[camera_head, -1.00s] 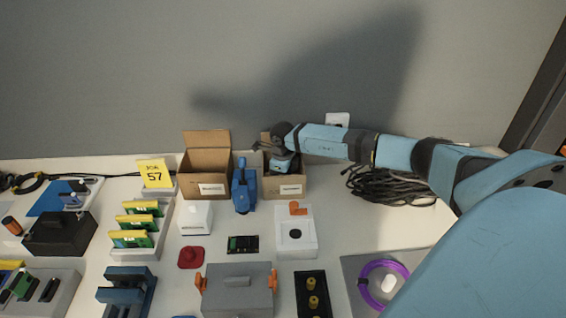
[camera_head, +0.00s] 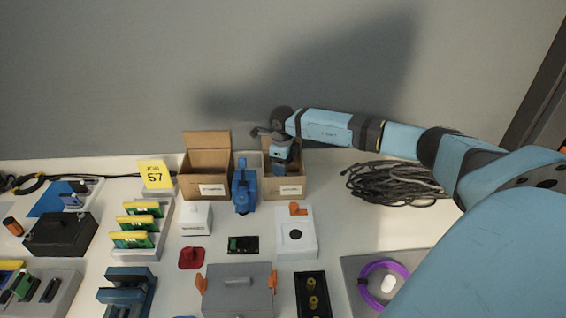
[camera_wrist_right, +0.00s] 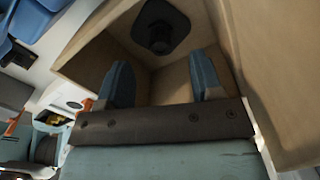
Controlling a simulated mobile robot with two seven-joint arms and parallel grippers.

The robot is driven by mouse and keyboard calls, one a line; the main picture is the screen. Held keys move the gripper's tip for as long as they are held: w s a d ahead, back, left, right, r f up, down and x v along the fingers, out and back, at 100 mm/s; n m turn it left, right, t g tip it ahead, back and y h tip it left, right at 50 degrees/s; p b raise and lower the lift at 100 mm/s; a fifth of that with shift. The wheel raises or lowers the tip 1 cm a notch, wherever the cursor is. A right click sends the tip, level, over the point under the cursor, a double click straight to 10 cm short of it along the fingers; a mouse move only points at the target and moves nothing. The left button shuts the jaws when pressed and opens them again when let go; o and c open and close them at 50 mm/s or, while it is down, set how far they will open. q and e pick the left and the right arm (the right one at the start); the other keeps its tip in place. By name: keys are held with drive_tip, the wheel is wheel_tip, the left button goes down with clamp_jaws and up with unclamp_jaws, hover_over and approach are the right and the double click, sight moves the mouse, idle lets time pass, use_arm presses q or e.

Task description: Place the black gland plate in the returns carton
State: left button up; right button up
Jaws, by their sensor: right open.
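The black gland plate (camera_wrist_right: 172,17) is a dark square with a round raised part. In the right wrist view it lies inside a cardboard carton (camera_wrist_right: 230,30), beyond my fingertips and apart from them. That carton is the right one of two open cartons in the head view (camera_head: 291,189); its front label is too small to read. The plate is hidden in the head view. My right gripper (camera_head: 281,160) is over this carton, pointing down into it. In the right wrist view its two blue fingers (camera_wrist_right: 163,65) are apart with nothing between them. My left gripper is out of view.
Another open carton (camera_head: 205,182) stands to the left, with a blue device (camera_head: 243,190) between the two. A coil of black cable (camera_head: 390,185) lies to the right. A white box with an orange lever (camera_head: 295,240) stands in front. The grey wall is close behind.

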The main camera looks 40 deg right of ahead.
wheel_tip(320, 180, up, 7)
drive_tip(key=shift+f, duration=0.2)
idle(0.5)
